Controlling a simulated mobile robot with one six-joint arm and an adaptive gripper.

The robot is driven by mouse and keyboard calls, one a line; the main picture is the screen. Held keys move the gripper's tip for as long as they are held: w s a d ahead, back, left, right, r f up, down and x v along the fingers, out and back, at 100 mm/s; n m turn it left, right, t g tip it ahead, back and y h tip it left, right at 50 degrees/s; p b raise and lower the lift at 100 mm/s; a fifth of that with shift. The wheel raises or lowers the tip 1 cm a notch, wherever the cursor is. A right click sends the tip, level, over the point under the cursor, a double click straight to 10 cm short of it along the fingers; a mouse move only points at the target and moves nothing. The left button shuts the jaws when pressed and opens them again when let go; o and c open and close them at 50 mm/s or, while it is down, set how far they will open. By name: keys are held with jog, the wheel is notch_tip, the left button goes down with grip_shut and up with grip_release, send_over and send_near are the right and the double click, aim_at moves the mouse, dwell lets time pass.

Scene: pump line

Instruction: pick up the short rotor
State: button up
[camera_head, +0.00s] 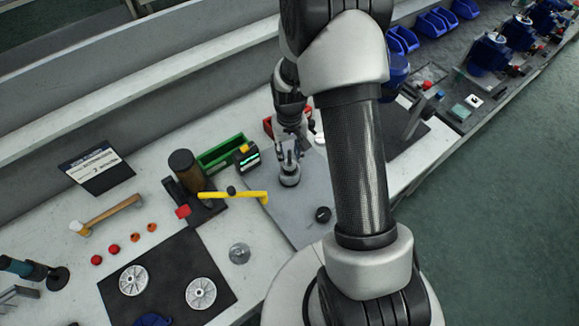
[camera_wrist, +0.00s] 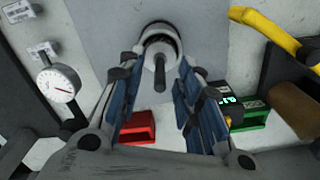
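A grey metal part with a round body and an upright dark shaft, which looks like the short rotor (camera_head: 289,176), stands on a grey mat (camera_head: 312,186) in the head view. In the wrist view the rotor (camera_wrist: 160,48) is at the top middle, its shaft pointing toward the camera. My gripper (camera_head: 290,148) is just above it, pointing down. In the wrist view its blue-padded fingers (camera_wrist: 158,85) are apart, with the shaft in line with the gap between them. Nothing is held. Whether the fingers touch the rotor cannot be told.
A green bin (camera_head: 222,153), a small display box (camera_head: 246,156) and a yellow-handled tool (camera_head: 240,195) are left of the rotor. A red bin (camera_wrist: 138,127) and a dial gauge (camera_wrist: 58,85) show in the wrist view. A small black part (camera_head: 323,214) lies nearer on the mat.

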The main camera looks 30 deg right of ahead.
grip_shut()
dwell(0.7)
